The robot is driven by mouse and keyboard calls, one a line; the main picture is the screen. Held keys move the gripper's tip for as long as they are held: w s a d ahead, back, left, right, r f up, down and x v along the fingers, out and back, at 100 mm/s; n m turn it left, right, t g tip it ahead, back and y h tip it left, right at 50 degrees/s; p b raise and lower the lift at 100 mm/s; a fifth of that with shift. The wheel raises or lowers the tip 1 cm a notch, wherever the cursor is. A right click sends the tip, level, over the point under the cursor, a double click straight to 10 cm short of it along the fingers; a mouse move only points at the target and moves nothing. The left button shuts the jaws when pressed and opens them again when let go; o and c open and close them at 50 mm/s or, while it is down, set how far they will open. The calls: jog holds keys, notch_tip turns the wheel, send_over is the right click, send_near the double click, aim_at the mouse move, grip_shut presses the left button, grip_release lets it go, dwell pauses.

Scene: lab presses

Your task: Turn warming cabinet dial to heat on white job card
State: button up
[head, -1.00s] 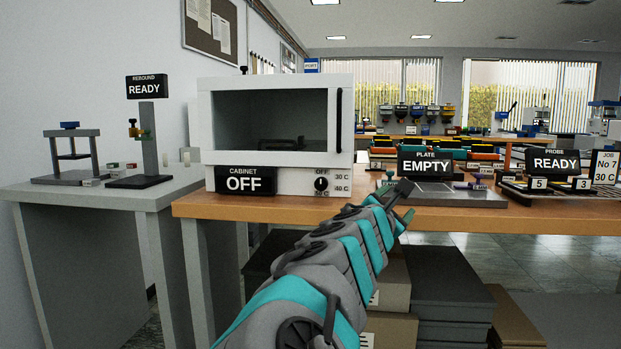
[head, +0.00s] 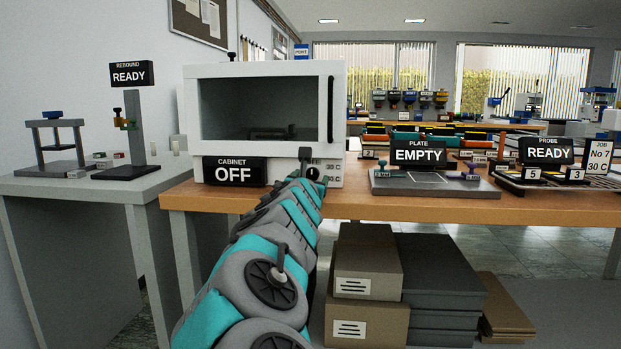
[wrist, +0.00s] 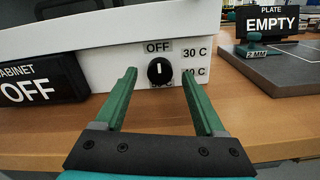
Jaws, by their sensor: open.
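The warming cabinet (head: 264,68) is a white box with a dark window; its sign (head: 235,171) reads OFF. Its black dial (wrist: 161,72) sits on the lower front panel, white mark pointing up at the OFF label (wrist: 158,48). Labels 30 C (wrist: 194,53) and 40 C are at its right; a lower label is partly hidden. My gripper (wrist: 159,75) is open, its green fingers on either side of the dial in the wrist view; contact cannot be told. In the head view my gripper (head: 308,160) partly covers the dial panel. The white job card (head: 598,157) reads No 7, 30 C.
Right of the cabinet, a plate station (head: 420,184) with an EMPTY sign and a probe station (head: 546,152) marked READY stand on the wooden bench (head: 400,207). A rebound stand (head: 134,135) is on the grey table at left. Boxes (head: 368,270) are stacked below.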

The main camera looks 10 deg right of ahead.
jog(key=shift+w+d+r, duration=0.1)
jog(key=shift+w, duration=0.25)
grip_shut()
dwell(0.5)
